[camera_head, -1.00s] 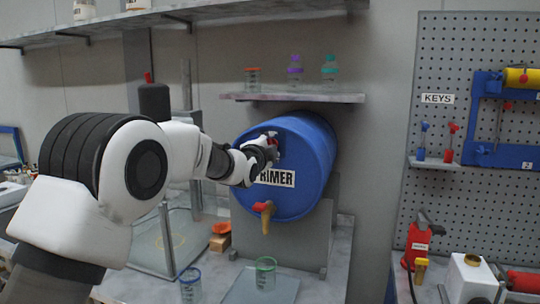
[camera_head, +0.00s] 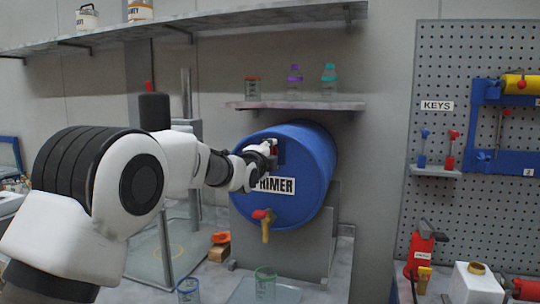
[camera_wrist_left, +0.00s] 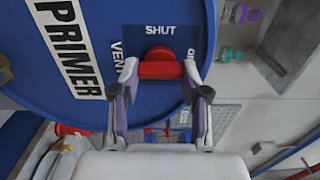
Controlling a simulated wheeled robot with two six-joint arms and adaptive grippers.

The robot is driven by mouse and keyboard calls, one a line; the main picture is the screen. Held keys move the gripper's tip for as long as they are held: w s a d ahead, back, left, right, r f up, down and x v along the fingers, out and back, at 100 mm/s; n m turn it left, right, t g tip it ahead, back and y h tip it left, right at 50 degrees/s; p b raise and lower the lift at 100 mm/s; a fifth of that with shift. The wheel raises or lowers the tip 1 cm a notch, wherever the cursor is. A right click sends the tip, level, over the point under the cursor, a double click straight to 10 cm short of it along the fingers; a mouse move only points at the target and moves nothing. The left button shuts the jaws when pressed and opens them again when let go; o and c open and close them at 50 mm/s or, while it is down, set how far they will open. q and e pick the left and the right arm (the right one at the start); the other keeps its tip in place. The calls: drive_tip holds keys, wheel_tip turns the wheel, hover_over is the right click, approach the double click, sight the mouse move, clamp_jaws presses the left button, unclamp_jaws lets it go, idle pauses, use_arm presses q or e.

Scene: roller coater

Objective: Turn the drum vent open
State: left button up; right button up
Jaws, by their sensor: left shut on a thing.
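The blue drum (camera_head: 310,165) lies on its side on a grey stand, its round face with the PRIMER label (camera_head: 273,185) towards me. The red vent handle (camera_wrist_left: 160,70) is near the top of that face, on a dark blue plate (camera_wrist_left: 182,32) reading SHUT, VENT and a partly hidden word at right. My left gripper (camera_wrist_left: 160,76) is shut on the vent handle, one finger at each end. The handle lies crosswise in the left wrist view, below SHUT. In the head view the left gripper (camera_head: 270,151) partly hides it. My right gripper is out of view.
A tap with a red handle (camera_head: 263,214) sticks out low on the drum face. A small shelf (camera_head: 300,105) with a jar and two bottles is above the drum. Jars (camera_head: 265,280) stand on the bench below. A pegboard (camera_head: 450,70) with tools is at right.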

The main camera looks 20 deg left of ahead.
use_arm(q)
drive_tip(key=o, duration=1.1)
drive_tip(key=shift+o, duration=0.2)
drive_tip(key=s, duration=1.1)
drive_tip(key=shift+s+a, duration=0.25)
drive_tip(key=shift+s, duration=0.15)
drive_tip(key=shift+f, duration=0.1)
